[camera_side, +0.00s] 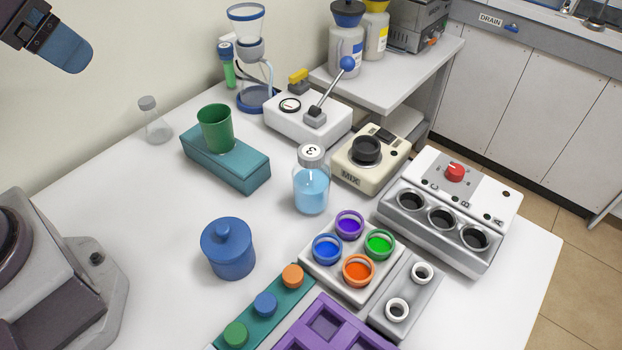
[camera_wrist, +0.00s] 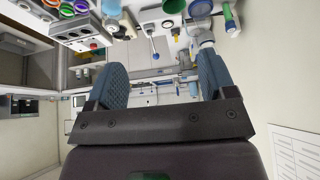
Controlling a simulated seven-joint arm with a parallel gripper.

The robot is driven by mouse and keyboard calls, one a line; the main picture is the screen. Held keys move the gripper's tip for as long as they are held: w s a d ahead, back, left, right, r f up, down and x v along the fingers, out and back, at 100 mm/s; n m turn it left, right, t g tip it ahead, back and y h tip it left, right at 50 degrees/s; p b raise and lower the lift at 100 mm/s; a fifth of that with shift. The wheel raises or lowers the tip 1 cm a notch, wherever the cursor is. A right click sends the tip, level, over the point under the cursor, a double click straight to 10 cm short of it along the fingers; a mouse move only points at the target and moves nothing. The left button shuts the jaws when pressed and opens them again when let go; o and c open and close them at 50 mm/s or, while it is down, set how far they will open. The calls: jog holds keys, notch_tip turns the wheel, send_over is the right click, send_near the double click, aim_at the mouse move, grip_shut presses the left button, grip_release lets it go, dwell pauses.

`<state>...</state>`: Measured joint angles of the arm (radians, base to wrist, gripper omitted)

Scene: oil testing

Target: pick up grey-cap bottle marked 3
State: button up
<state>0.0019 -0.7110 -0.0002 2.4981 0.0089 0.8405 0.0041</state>
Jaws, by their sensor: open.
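The grey-cap bottle marked 3 (camera_side: 311,185) stands upright near the middle of the white table in the side view. It is clear, with light blue liquid and a "3" on top of its cap. A light blue shape at the top edge of the wrist view looks like its cut-off body (camera_wrist: 112,7). My gripper (camera_side: 72,56) is at the top left of the side view, high above the table and far from the bottle. In the wrist view my gripper (camera_wrist: 163,78) has its two blue fingers wide apart, with nothing held between them.
Right of the bottle are the mixer (camera_side: 369,163) and a three-hole machine (camera_side: 440,220). In front is a tray of coloured pots (camera_side: 312,262). Behind are a lever device (camera_side: 290,122) and a teal block (camera_side: 225,165) with a green cup (camera_side: 215,128). A blue lidded jar (camera_side: 228,250) stands front left.

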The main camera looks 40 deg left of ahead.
jog(key=w+d+f+m+t, duration=0.1)
jog(key=w+f+m+t, duration=0.3)
jog(key=w, duration=0.8)
jog(key=m+t+h, duration=0.2)
jog(key=t+h, duration=0.4)
jog(key=h, duration=0.3)
send_near(313, 151)
jog(key=shift+n, duration=0.3)
jog(key=shift+f+x, duration=0.2)
jog(key=shift+x, duration=1.5)
jog(key=shift+f+x, duration=0.25)
jog(key=shift+x, duration=1.4)
jog(key=shift+f+x, duration=0.2)
jog(key=shift+x, duration=1.5)
jog(key=shift+a, duration=0.1)
grip_shut()
